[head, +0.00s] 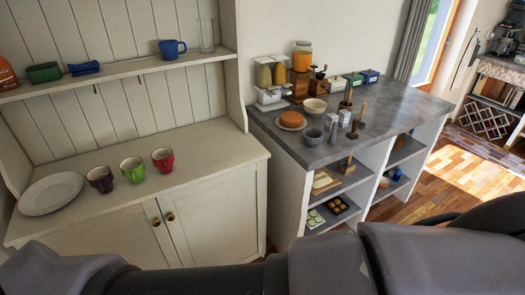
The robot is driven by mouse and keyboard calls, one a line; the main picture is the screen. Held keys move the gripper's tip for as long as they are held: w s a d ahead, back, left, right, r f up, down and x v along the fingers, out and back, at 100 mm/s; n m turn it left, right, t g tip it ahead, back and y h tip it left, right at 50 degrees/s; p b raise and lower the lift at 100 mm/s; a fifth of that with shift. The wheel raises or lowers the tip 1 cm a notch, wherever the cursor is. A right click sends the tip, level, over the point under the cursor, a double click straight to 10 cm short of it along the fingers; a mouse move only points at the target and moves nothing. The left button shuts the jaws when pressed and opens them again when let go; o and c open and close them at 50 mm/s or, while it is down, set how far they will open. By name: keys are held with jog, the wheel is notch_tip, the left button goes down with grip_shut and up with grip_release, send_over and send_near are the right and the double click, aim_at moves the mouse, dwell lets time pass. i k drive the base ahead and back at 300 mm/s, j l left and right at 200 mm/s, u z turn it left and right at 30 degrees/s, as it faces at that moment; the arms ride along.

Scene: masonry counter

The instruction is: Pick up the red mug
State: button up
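The red mug (163,159) stands upright on the cream cabinet's worktop (215,150), at the right end of a short row of mugs. A green mug (132,169) stands just left of it, and a dark purple mug (101,178) is left of that. Nothing touches the red mug from above. My dark arm crosses the bottom of the head view, well in front of the cabinet. My gripper is outside the picture.
A pale plate (50,194) lies left of the mugs. A shelf (120,75) above holds a blue mug (172,48) and a clear glass (206,35). The grey counter (390,105) at right is crowded with jars, bowls and a cake. The worktop right of the red mug is clear.

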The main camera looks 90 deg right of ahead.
aim_at(163, 159)
jog(key=z, duration=2)
jog(key=i+l+u, duration=0.1)
jog(key=i+u, duration=0.25)
jog(key=i+l+u, duration=0.35)
jog(key=i, duration=0.2)
jog(key=i+l+u, duration=0.35)
jog(key=i+j, duration=0.05)
jog(key=j, duration=0.05)
